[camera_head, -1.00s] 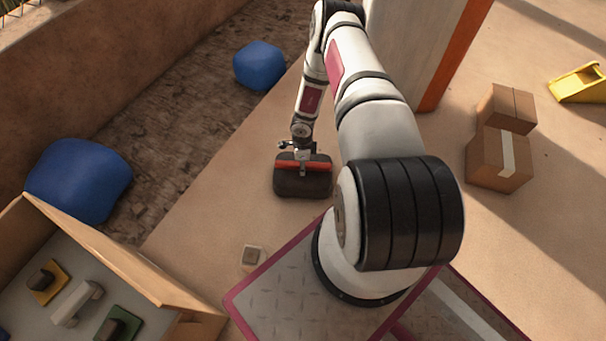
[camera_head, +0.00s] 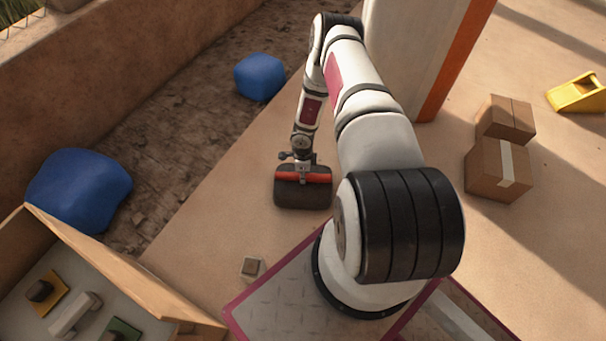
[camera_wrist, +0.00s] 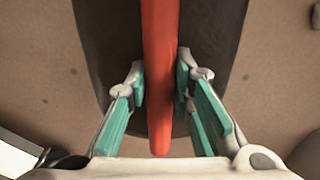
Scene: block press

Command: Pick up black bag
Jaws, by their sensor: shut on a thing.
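The black bag (camera_head: 302,196) has a red-orange strip along its top. In the head view it is at the end of my arm, over the tan floor; I cannot tell whether it touches the floor. My gripper (camera_head: 301,170) is above it, at the red strip. In the wrist view the red strip (camera_wrist: 160,75) runs between the teal-padded fingers of my gripper (camera_wrist: 160,88), which are shut on it. The dark body of the bag (camera_wrist: 215,35) spreads out behind the fingers.
Cardboard boxes (camera_head: 498,168) and a yellow object (camera_head: 578,93) are at the right. A wooden-walled tray (camera_head: 120,272) with several blocks is at the lower left. Blue lumps (camera_head: 80,188) lie on the dirt strip.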

